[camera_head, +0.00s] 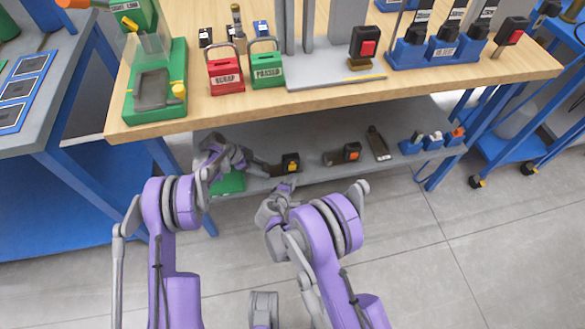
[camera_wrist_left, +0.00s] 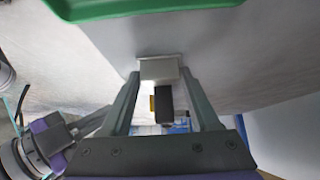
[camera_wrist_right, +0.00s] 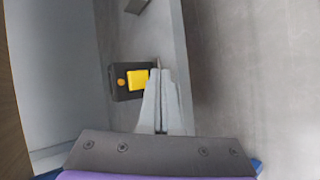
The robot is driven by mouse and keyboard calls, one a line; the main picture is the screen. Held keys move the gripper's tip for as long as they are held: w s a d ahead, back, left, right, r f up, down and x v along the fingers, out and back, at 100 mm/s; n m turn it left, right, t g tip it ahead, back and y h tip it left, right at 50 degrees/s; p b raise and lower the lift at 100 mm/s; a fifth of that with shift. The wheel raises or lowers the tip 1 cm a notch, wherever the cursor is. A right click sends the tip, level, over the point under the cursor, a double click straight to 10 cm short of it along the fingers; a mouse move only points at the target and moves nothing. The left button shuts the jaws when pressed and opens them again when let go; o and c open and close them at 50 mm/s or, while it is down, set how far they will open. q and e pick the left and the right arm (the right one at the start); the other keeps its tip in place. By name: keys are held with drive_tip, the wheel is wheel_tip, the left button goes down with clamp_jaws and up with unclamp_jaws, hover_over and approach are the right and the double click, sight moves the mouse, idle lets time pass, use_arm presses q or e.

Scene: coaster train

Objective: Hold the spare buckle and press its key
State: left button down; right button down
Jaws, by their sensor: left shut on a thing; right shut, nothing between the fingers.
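The spare buckle (camera_head: 291,163) is a black block with a yellow-orange key, at the lower shelf's front. In the right wrist view its yellow key (camera_wrist_right: 137,80) faces the camera, with a small orange dot beside it. My left gripper (camera_head: 262,166) is shut on the buckle's grey end; this grey end (camera_wrist_left: 158,69) shows between the fingers in the left wrist view. My right gripper (camera_head: 289,184) is shut and empty, just below the buckle. In the right wrist view its fingertips (camera_wrist_right: 159,72) are beside the key's right edge; I cannot tell whether they touch.
A second buckle (camera_head: 352,151) with an orange key lies right on the grey lower shelf (camera_head: 318,128). A dark strap piece (camera_head: 378,143) and blue holders (camera_head: 430,144) are farther right. A green tray (camera_head: 228,184) is by my left arm. The wooden tabletop (camera_head: 200,113) overhangs above.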

drive_tip(key=s, duration=0.2)
drive_tip(key=shift+s+d, duration=0.35)
drive_tip(key=shift+d, duration=0.05)
use_arm(q)
drive_tip(key=shift+c, duration=0.2)
unclamp_jaws()
